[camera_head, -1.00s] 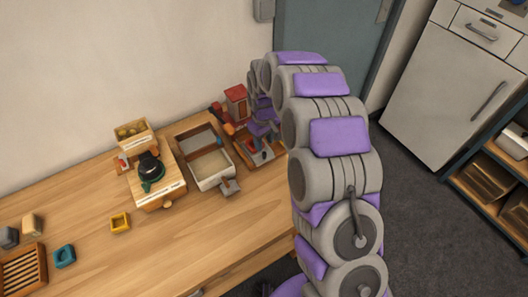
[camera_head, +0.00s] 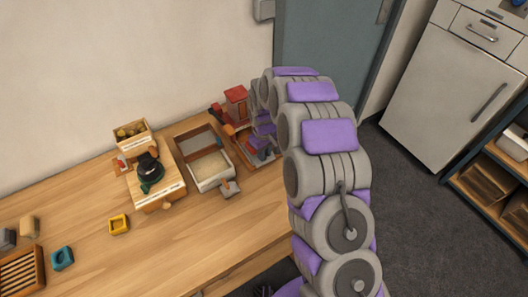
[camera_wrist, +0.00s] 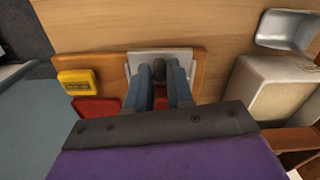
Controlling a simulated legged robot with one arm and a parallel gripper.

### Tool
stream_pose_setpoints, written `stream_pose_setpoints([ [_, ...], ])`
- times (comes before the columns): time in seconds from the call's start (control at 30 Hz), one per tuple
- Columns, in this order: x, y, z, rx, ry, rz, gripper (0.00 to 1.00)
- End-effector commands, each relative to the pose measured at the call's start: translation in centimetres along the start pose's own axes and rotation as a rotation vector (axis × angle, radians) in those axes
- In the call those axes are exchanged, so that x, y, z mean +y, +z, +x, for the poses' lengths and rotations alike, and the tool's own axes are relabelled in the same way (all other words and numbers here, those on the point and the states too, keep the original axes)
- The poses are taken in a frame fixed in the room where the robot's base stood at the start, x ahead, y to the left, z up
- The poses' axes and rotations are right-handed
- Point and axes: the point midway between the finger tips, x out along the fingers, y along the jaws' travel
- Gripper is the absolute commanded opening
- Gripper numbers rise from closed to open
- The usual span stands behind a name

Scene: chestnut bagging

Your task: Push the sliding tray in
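My gripper (camera_wrist: 159,75) points down at a wooden-based station at the right end of the table. Its two blue-grey fingers stand on either side of a dark knob (camera_wrist: 158,68), with no clear gap seen between them. The knob is at a pale grey plate, which looks like the sliding tray (camera_wrist: 137,57), set on a brown wooden base (camera_wrist: 208,62). In the head view my arm hides much of this station and the gripper; its red upper part (camera_head: 236,95) shows behind. How far the tray is in cannot be told.
A wooden stand with a black and green device (camera_head: 150,170) is further left.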

Motion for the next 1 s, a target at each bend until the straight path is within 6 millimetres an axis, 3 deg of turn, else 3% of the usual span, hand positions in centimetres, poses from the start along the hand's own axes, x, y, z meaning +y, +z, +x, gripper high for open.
stream_pose_setpoints([
  [0.2, 0.0, 0.0, 0.0, 0.0, 0.0, 0.0, 0.0],
  [0.73, 0.1, -0.2, 0.0, -0.001, 0.0, 0.0, 0.0],
  [1.0, 0.6, -3.2, 0.0, -0.001, 0.002, 0.001, 0.0],
])
